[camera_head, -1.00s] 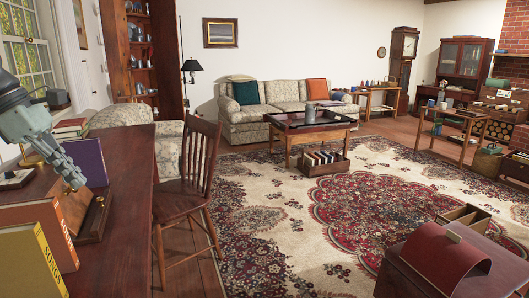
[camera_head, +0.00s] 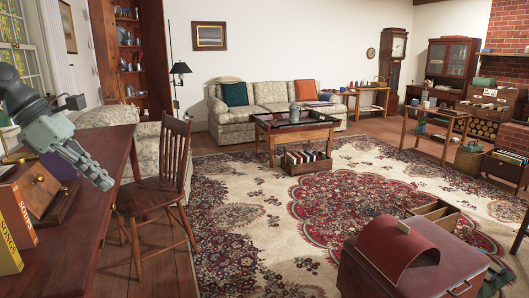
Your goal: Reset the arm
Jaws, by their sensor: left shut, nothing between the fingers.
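My left gripper (camera_head: 104,180) comes in from the left edge and hangs above the dark red desk (camera_head: 100,235). Its grey fingers point down and to the right, shut and empty. It is beside a wooden slanted box with round knobs (camera_head: 38,190), apart from it as far as I can tell. My right gripper is out of view.
Books (camera_head: 16,220) stand at the desk's left end. A wooden chair (camera_head: 160,190) is at the desk's right side. A low table (camera_head: 293,138) is farther back. The patterned rug (camera_head: 260,210) has open room.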

